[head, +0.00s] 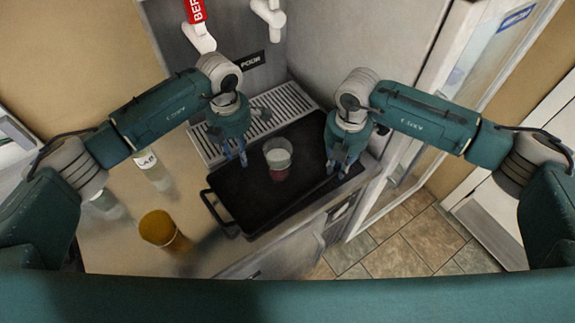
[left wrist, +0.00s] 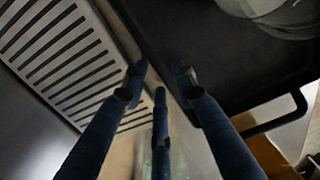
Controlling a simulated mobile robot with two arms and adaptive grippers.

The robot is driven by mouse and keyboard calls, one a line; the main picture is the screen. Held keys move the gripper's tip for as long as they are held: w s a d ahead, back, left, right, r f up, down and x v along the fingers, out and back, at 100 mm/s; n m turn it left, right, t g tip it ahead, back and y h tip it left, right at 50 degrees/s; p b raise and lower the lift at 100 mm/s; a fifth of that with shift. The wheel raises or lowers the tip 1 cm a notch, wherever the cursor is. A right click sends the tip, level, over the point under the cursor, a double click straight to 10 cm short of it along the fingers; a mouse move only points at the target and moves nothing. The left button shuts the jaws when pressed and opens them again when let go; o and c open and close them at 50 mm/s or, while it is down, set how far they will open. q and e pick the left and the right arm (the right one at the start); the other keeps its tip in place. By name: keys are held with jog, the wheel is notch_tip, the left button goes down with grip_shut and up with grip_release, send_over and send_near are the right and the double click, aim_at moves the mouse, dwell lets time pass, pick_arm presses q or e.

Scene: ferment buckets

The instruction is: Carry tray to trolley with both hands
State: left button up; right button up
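The black tray (head: 238,193) lies on the counter in the middle of the head view, with a bar handle (head: 212,208) at its left end; the handle also shows in the left wrist view (left wrist: 283,115). A glass (head: 278,158) with red liquid and a pale top stands on it. My left gripper (head: 236,157) is over the tray's back left edge, fingers pointing down and spread, with nothing between them; they also show in the left wrist view (left wrist: 160,84). My right gripper (head: 338,170) is over the tray's right end, fingers apart. Its contact with the tray is unclear. I cannot identify a trolley.
A slotted metal drip grate (head: 205,146) lies behind the tray. An amber cup (head: 158,228) and a labelled bottle (head: 152,170) stand on the counter to the left. White taps (head: 199,38) hang above. Tiled floor (head: 405,238) is open at the right, beside a glass-door cabinet.

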pick_arm(q)
grip_shut()
pick_arm(e)
grip_shut()
pick_arm(q)
jog(key=shift+w+r, duration=0.1)
jog(key=shift+r, duration=0.15)
pick_arm(e)
jog(key=shift+w+r, duration=0.15)
jog(key=shift+r, duration=0.1)
